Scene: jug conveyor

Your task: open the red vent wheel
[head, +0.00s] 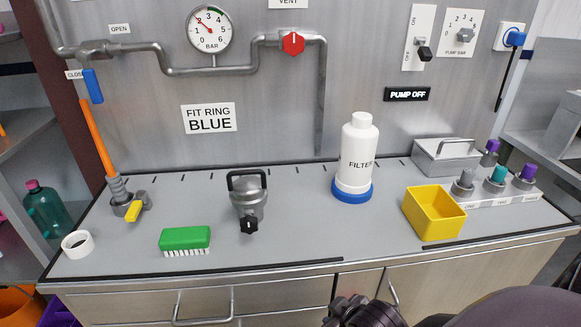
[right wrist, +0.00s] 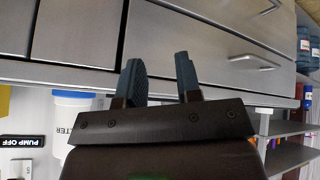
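The red vent wheel (head: 293,43) sits on the wall pipe, just below the VENT label (head: 288,3). A small white mark on its face stands roughly upright. My right gripper (right wrist: 160,78) is open, its two dark fingers apart with nothing between them. In the right wrist view it is in front of the cabinet drawers, and the wheel is not in that view. Part of my right arm shows at the bottom of the head view, low and far from the wheel. My left gripper is in neither view.
On the counter (head: 300,225) stand a white filter bottle (head: 357,150) with a blue base, a metal handled fitting (head: 248,200), a green brush (head: 185,240) and a yellow bin (head: 434,213). A pressure gauge (head: 210,30) is left of the wheel.

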